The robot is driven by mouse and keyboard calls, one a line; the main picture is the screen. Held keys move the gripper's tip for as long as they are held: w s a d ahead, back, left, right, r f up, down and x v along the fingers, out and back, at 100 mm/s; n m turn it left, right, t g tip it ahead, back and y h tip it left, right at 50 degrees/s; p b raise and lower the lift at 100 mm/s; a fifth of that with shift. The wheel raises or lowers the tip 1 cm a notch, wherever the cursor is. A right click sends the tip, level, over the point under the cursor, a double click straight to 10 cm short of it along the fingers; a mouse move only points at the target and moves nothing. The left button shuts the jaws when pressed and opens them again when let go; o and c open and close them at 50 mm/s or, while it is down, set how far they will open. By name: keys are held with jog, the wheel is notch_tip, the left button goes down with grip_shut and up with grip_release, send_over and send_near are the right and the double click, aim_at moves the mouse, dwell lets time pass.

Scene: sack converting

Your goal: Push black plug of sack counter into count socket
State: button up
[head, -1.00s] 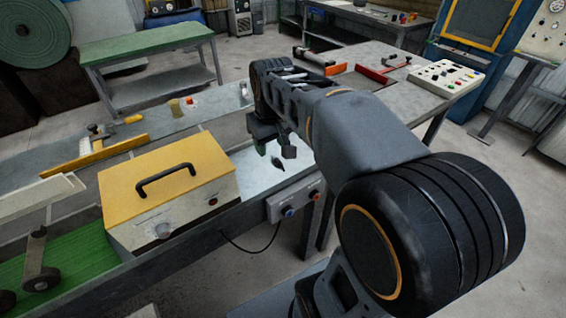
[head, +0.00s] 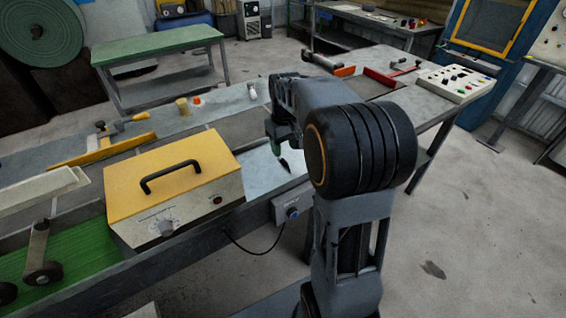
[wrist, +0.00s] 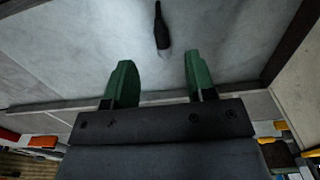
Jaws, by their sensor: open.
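The black plug (wrist: 161,28) lies on the pale bench plate, at the top centre of the wrist view. It is a small dark shape beside my arm's end in the head view (head: 284,164). My gripper (wrist: 157,72) is open, with two green-tipped fingers apart and nothing between them. In the wrist view the plug is ahead of the gap between the fingers, seemingly apart from both. A grey socket box (head: 287,207) with a blue-ringed fitting is on the bench's front edge; my arm hides its right part. I cannot tell which opening is the count socket.
A yellow-topped machine (head: 166,176) with a black handle stands left of the plate. A black cable (head: 250,249) hangs below the bench front. Red and orange tools and a button panel (head: 456,82) are on the table behind.

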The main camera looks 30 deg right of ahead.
aim_at(284, 161)
jog(key=shift+a+f, duration=0.1)
jog(key=shift+f, duration=2.55)
grip_shut()
